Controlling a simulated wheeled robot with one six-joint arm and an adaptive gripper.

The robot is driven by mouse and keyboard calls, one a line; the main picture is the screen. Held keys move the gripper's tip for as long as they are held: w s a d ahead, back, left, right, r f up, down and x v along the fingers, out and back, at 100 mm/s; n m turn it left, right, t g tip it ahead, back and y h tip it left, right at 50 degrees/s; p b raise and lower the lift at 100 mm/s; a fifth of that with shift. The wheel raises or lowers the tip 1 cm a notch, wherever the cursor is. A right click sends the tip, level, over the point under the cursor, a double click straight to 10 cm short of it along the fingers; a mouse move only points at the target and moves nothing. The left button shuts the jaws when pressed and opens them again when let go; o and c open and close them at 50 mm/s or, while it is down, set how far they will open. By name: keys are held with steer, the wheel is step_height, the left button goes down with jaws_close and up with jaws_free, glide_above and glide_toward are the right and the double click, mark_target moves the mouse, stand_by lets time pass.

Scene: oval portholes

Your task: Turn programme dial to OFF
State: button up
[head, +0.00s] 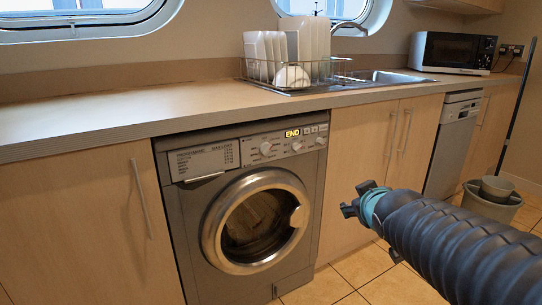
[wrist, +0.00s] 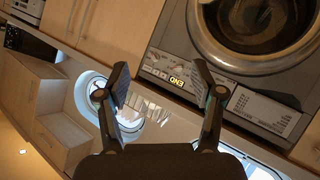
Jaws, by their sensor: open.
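The grey washing machine (head: 190,215) stands under the worktop, its round door (head: 256,222) shut and a striped load behind the glass. The programme dial (head: 266,148) is the larger round knob on its control panel, left of the lit yellow END display (head: 292,133). The dial's pointer setting is too small to read. My gripper (head: 352,204) is open and empty, to the right of the machine and apart from it. In the wrist view the picture is turned over; the display (wrist: 177,82) shows between the open fingers (wrist: 160,72), and the right finger seems to hide the dial.
Smaller knobs (head: 297,146) sit right of the dial. The worktop edge (head: 200,120) overhangs the panel. A dish rack (head: 290,85) with plates stands by the sink (head: 385,76). A bucket (head: 492,202) stands far right. The tiled floor before the machine looks clear.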

steer(key=w+a+n+t+y+b, duration=0.25)
steer(key=w+a+n+y, duration=0.3)
steer(key=w+a, duration=0.4)
steer(key=n+y, duration=0.5)
steer(key=n, duration=0.1)
glide_toward(268, 150)
steer(key=shift+m, duration=0.25)
steer(key=p+x, duration=0.1)
steer(key=x, duration=0.8)
steer(key=shift+a, duration=0.15)
